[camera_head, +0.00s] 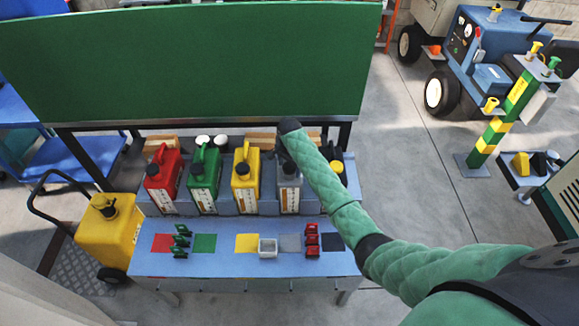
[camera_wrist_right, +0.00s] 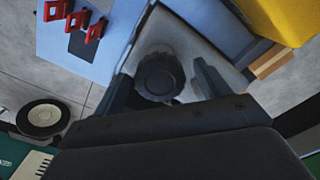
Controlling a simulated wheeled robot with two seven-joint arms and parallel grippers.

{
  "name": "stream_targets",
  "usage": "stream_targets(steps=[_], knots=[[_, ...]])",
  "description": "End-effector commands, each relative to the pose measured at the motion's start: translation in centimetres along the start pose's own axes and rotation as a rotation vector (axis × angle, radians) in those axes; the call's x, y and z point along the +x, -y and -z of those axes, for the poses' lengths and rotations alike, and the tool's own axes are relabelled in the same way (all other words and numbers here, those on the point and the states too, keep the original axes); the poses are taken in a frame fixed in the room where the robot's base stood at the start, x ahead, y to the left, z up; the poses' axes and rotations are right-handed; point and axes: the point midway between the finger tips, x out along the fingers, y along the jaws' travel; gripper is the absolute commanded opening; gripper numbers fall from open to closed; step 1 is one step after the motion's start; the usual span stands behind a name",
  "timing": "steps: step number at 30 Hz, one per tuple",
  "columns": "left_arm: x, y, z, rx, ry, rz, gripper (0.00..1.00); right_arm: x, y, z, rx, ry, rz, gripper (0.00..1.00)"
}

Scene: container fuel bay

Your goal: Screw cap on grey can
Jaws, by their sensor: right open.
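The grey can (camera_head: 289,199) stands on the blue bench in the head view, partly covered from above by my right arm. In the right wrist view the can's grey top (camera_wrist_right: 190,45) lies below the gripper. A dark round ribbed cap (camera_wrist_right: 160,76) sits over the can's top, between the fingers. Whether it is seated or threaded cannot be told. My right gripper (camera_wrist_right: 163,84) is open, one finger on each side of the cap, with a visible gap at the right finger. In the head view the gripper is mostly hidden by its own wrist. My left gripper is not in view.
Red (camera_head: 163,174), green (camera_head: 204,176) and yellow (camera_head: 245,178) cans stand left of the grey one. A green panel (camera_head: 190,60) rises behind the bench.

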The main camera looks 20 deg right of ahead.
Motion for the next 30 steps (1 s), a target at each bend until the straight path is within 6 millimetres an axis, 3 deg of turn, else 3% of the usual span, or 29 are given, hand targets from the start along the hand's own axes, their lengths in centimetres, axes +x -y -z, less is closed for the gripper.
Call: stream_targets(steps=[30], knots=[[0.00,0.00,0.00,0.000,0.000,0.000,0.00,0.01,-0.09,0.11,-1.177,0.000,-0.002,0.75]])
